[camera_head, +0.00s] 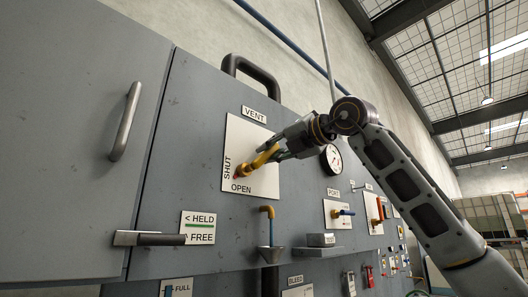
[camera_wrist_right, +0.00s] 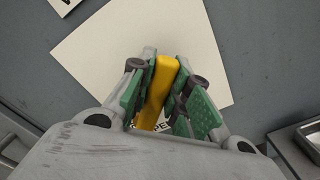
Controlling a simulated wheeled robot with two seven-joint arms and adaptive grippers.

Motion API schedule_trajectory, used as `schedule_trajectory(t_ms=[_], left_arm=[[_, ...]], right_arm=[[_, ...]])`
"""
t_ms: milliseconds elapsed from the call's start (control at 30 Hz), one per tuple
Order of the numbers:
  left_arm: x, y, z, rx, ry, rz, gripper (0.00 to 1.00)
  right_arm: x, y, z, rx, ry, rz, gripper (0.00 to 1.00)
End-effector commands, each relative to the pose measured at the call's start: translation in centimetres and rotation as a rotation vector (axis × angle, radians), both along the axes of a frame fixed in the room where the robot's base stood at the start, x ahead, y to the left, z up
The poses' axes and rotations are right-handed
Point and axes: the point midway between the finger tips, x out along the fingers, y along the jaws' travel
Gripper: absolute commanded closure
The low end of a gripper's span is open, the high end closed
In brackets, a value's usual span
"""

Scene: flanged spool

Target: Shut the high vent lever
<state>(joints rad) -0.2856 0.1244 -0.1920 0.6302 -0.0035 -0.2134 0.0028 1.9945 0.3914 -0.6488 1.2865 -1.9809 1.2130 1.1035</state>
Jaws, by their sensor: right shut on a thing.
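The yellow vent lever (camera_head: 262,160) is on a cream plate (camera_head: 237,135) under the VENT label, high on the grey cabinet. The plate reads SHUT along its left side and OPEN along its bottom. The lever slants up and right from a reddish end near the plate's lower left. My right gripper (camera_head: 277,151) is shut on the lever's upper right part. In the right wrist view, the lever (camera_wrist_right: 158,88) lies between the green finger pads of the gripper (camera_wrist_right: 165,80), over the plate (camera_wrist_right: 120,42). The OPEN lettering there is partly hidden. My left gripper is out of view.
A round gauge (camera_head: 331,160) sits right of the plate, close to my right arm. A dark handle (camera_head: 252,75) stands above. A door handle (camera_head: 125,121) is at left.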

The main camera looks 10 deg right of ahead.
Motion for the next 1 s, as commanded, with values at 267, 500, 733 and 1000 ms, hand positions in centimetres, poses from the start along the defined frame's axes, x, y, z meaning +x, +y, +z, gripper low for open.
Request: schedule_trajectory(t_ms=[267,500,733,1000], left_arm=[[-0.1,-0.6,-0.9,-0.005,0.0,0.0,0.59],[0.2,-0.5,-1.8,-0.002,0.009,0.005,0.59],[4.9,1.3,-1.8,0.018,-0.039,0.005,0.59],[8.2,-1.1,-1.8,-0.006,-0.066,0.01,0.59]], right_arm=[[0.1,-0.9,-0.5,0.066,0.041,-0.002,1.0],[0.5,-1.4,-1.3,0.149,0.102,-0.003,1.0],[0.9,-1.9,-2.6,0.284,0.199,-0.002,1.0],[1.2,-2.3,-4.2,0.439,0.313,-0.002,1.0]])
